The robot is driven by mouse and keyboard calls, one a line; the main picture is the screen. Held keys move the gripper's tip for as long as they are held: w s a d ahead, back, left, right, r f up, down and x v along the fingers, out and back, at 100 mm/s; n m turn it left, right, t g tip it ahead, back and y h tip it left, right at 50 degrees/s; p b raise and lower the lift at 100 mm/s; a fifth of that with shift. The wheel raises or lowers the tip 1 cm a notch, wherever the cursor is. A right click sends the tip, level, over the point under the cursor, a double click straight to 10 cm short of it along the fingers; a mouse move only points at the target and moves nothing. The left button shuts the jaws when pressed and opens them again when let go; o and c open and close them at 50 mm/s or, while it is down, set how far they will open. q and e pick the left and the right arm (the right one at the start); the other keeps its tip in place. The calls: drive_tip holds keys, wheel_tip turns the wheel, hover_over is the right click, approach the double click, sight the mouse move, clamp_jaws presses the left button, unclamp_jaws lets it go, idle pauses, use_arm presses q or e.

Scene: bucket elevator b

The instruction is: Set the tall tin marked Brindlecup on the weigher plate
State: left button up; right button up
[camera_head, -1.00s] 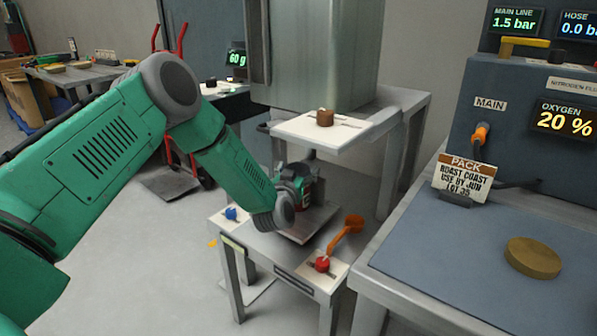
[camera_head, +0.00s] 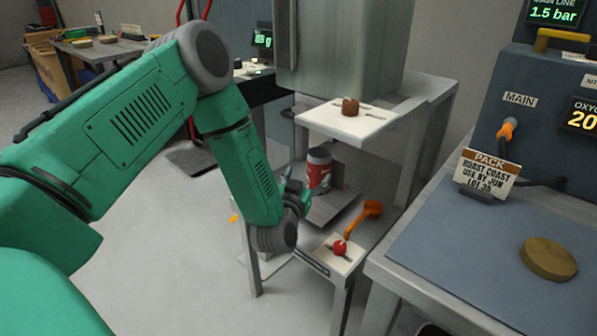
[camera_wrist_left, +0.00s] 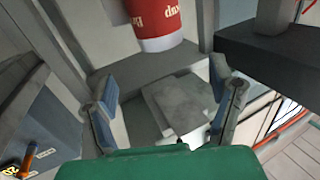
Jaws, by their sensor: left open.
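The tall red tin (camera_head: 318,168), with a dark top, stands upright just beyond my left gripper (camera_head: 296,190), over the back of a grey metal plate (camera_head: 335,208). I cannot tell exactly how its base meets the plate. In the left wrist view the tin (camera_wrist_left: 160,22) is at the top, with part of its white lettering showing upside down. My left gripper (camera_wrist_left: 164,104) is open there, with nothing between its fingers. A grey square surface shows behind the gap. In the head view the fingers are partly hidden by the wrist. My right gripper is not in view.
A red knob (camera_head: 340,248) and an orange scoop-like lever (camera_head: 365,219) are at the stand's front right. A bench with a PACK card (camera_head: 487,173) and a brown disc (camera_head: 549,259) is at right.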

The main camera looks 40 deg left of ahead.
use_arm(q)
drive_tip(key=s+d+f+m+g+h, duration=0.25)
drive_tip(key=s+d+f+g, duration=0.2)
drive_tip(key=s+f, duration=0.3)
drive_tip(key=s+d+f+m+g+h, duration=0.1)
drive_tip(key=s+d+f+g+h, duration=0.2)
drive_tip(key=s+d+f, duration=0.4)
drive_tip(key=s+f+g, duration=0.3)
drive_tip(key=s+g, duration=0.1)
drive_tip(key=s, duration=0.7)
drive_tip(key=s+f+g, duration=0.3)
drive_tip(key=s+g, duration=0.2)
drive_tip(key=s, duration=0.7)
drive_tip(key=shift+a, duration=0.15)
drive_tip(key=shift+m, duration=0.25)
